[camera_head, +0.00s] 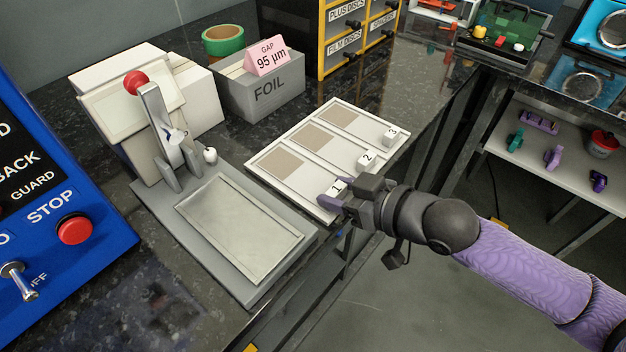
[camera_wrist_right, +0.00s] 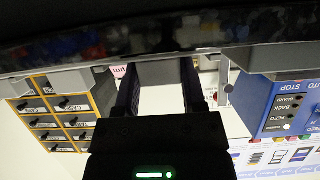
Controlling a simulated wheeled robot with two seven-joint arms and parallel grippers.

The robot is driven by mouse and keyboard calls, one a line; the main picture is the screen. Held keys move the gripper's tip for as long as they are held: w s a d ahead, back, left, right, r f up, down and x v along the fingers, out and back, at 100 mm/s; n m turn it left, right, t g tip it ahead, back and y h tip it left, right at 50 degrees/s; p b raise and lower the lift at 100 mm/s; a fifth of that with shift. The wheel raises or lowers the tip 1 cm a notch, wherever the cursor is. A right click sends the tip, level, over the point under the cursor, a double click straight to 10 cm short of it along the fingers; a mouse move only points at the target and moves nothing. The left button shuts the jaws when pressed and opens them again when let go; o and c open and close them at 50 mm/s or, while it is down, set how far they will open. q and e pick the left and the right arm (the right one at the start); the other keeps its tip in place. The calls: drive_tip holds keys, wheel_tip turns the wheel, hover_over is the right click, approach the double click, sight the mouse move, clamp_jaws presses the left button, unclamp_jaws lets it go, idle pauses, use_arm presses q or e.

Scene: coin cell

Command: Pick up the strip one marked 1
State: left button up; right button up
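Strip one is the nearest strip in the pale tray (camera_head: 309,220), with a brown-grey patch (camera_head: 281,163) and a white block marked 1 (camera_head: 337,187) at its right end. My right gripper (camera_head: 338,194) is at this block, its purple fingers on either side of it and partly hiding it. In the right wrist view, the fingers (camera_wrist_right: 160,80) stand apart with a light grey surface between them. I cannot tell whether they press on the block. Strip one appears to lie in the tray. My left gripper is not in view.
Strips marked 2 (camera_head: 367,161) and 3 (camera_head: 392,135) lie beside strip one. A lever press (camera_head: 158,120) with a grey plate (camera_head: 240,229) stands to the left. A FOIL box (camera_head: 262,88) is behind. The bench edge runs just beneath my right gripper.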

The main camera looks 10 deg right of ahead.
clamp_jaws()
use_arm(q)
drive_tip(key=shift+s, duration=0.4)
